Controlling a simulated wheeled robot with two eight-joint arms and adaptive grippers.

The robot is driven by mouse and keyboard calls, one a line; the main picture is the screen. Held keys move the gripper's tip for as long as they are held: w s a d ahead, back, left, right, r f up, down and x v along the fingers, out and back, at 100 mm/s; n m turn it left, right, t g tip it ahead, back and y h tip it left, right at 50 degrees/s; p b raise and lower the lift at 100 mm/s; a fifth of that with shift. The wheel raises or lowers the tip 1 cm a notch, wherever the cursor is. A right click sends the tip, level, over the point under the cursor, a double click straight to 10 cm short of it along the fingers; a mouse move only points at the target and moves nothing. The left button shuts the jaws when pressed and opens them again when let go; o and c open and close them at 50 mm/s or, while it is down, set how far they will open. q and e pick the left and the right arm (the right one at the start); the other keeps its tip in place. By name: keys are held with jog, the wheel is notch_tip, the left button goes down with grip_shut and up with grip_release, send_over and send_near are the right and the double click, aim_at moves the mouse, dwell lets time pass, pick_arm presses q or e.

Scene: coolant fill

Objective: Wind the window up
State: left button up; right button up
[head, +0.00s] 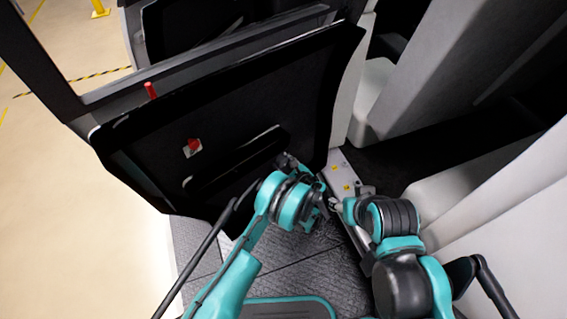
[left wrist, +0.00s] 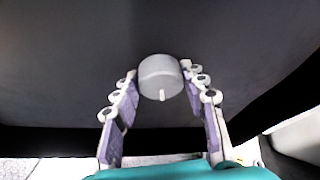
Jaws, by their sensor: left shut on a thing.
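A black door panel (head: 230,110) stands open on the left in the head view. The window opening (head: 90,35) is above its upper edge; I cannot tell where the glass is. My left gripper (head: 286,162) is at the lower right of the panel. In the left wrist view, a round grey knob (left wrist: 160,78) with a small pale mark stands on the dark panel. The fingers of my left gripper (left wrist: 160,82) are shut on the knob, one on each side. The knob is hidden in the head view. My right gripper (head: 332,203) is low beside the left arm; its jaws are unclear.
A red handle (head: 193,147) and a long armrest bar (head: 235,158) are on the panel. A red pin (head: 150,90) stands at its top edge. A grey sill (head: 342,175) with yellow labels is to the right. Grey textured floor (head: 300,275) lies below my arms.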

pick_arm(q)
jog(key=shift+a+f, duration=0.1)
jog(key=shift+a, duration=0.1)
jog(key=o, duration=1.2)
jog(key=shift+s, duration=0.1)
jog(key=shift+c, duration=0.2)
jog(key=shift+s+d+r, duration=0.2)
jog(key=shift+s+d, duration=0.05)
jog(key=v, duration=0.6)
jog(key=shift+s, duration=0.35)
jog(key=shift+d+r, duration=0.1)
jog(key=shift+r, duration=0.05)
